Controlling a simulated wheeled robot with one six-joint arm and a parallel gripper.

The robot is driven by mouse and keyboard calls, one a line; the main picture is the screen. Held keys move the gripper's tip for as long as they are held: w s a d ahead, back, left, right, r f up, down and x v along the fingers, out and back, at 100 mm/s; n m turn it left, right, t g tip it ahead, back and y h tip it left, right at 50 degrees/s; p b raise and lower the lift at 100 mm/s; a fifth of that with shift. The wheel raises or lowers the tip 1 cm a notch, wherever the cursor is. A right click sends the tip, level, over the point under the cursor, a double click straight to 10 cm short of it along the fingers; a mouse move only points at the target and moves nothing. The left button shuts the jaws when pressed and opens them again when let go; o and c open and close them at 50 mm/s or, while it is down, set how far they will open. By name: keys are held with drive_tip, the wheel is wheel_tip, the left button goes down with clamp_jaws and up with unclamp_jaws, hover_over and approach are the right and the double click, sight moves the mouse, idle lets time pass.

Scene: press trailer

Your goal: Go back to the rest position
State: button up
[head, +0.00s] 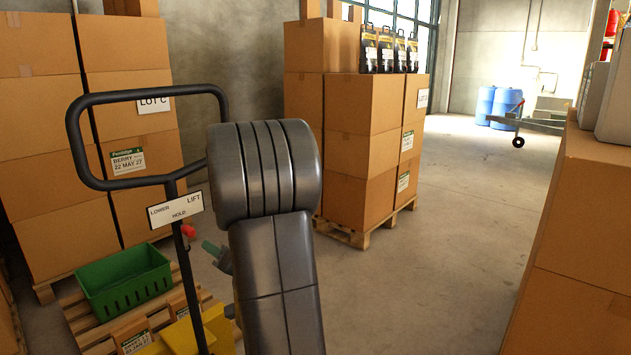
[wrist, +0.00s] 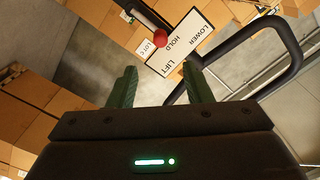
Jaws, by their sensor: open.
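My gripper shows in the wrist view (wrist: 159,70) with its two green fingers apart and nothing between them. In the head view its green fingertip (head: 210,248) shows left of my dark grey arm, which hides the rest of it. The fingertip is a little right of and below a red knob (head: 188,231) on the pallet truck's handle post. In the wrist view the red knob (wrist: 160,38) lies beyond the fingertips, apart from them. The LOWER/HOLD/LIFT sign (head: 175,210) is beside the knob.
The truck's black loop handle (head: 150,94) stands close left of my arm. A green crate (head: 125,285) and small boxes are on a pallet at lower left. Stacked cartons (head: 360,150) stand behind, and more cartons (head: 580,240) at right. Open floor (head: 450,230) lies between.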

sight(192, 235)
drive_tip(key=b+x, duration=0.1)
drive_tip(key=x, duration=1.2)
drive_tip(key=shift+a+f+b, duration=0.1)
drive_tip(key=shift+a+b, duration=0.2)
drive_tip(key=shift+a, duration=0.05)
drive_tip(key=shift+s+a+n+b, duration=0.25)
drive_tip(key=shift+n+b, duration=0.15)
drive_tip(key=shift+n, duration=0.3)
drive_tip(key=shift+s+a+n+b, duration=0.15)
drive_tip(key=shift+s+n+b, duration=0.2)
drive_tip(key=shift+n, duration=0.35)
drive_tip(key=shift+d, duration=0.1)
